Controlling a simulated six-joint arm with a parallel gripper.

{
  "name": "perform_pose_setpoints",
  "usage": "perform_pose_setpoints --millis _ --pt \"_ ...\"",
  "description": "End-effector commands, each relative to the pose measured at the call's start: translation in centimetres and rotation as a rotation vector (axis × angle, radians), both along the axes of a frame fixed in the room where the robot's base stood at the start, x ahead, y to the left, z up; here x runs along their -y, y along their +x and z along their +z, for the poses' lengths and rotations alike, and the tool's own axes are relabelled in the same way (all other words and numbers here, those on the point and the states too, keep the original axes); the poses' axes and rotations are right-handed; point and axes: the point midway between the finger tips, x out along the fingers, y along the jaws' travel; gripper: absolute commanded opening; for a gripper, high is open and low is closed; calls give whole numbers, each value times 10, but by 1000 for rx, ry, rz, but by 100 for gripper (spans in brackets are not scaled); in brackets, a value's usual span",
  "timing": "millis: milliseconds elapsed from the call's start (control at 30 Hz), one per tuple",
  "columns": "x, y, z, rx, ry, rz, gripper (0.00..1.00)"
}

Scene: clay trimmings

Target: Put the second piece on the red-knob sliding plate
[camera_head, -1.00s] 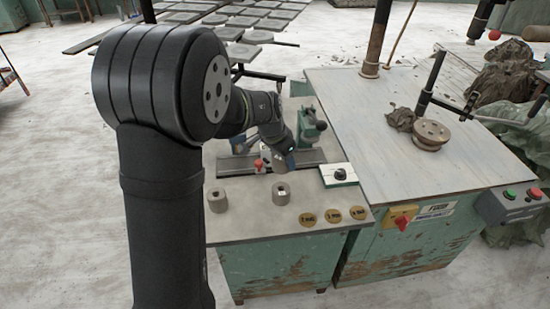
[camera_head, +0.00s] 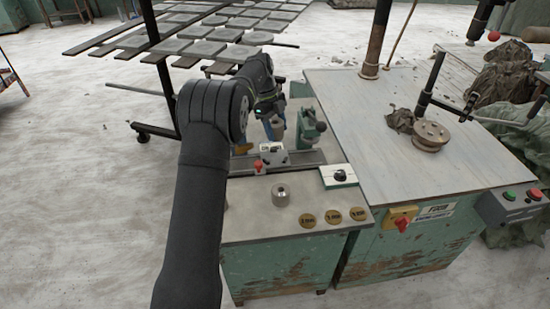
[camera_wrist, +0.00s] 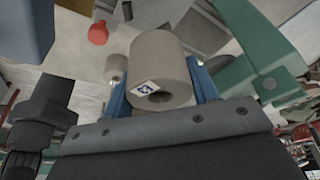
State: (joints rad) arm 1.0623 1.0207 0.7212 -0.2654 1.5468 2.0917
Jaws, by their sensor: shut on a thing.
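My gripper (camera_head: 277,128) is raised above and just behind the red-knob sliding plate. In the wrist view its blue fingers (camera_wrist: 160,97) are shut on a grey cylinder piece (camera_wrist: 166,62) with a hole and a small white label on its end. The plate (camera_head: 274,158) sits on a dark rail; its red knob (camera_head: 258,166) faces the front left and also shows in the wrist view. Another grey cylinder piece (camera_head: 281,195) with a hole stands on the bench in front. My arm hides the bench's left part.
A green clamp-like fixture (camera_head: 308,128) stands close to the gripper's right. A white-and-green box with a black knob (camera_head: 338,176) lies front right on the bench. Round labelled discs (camera_head: 333,216) lie along the front edge. A larger table (camera_head: 400,150) adjoins at right.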

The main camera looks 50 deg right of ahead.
Motion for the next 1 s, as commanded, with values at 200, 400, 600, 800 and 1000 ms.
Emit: perform_pose_setpoints --millis 200,400,600,800,1000 --pt "0 1 -27 -2 3 -17 24" --pt "0 1 -53 0 1 -15 24" --pt "0 0 -81 -2 3 -14 24" --pt "0 0 -100 0 -1 -14 24" --pt "0 0 -99 0 -1 -13 24"
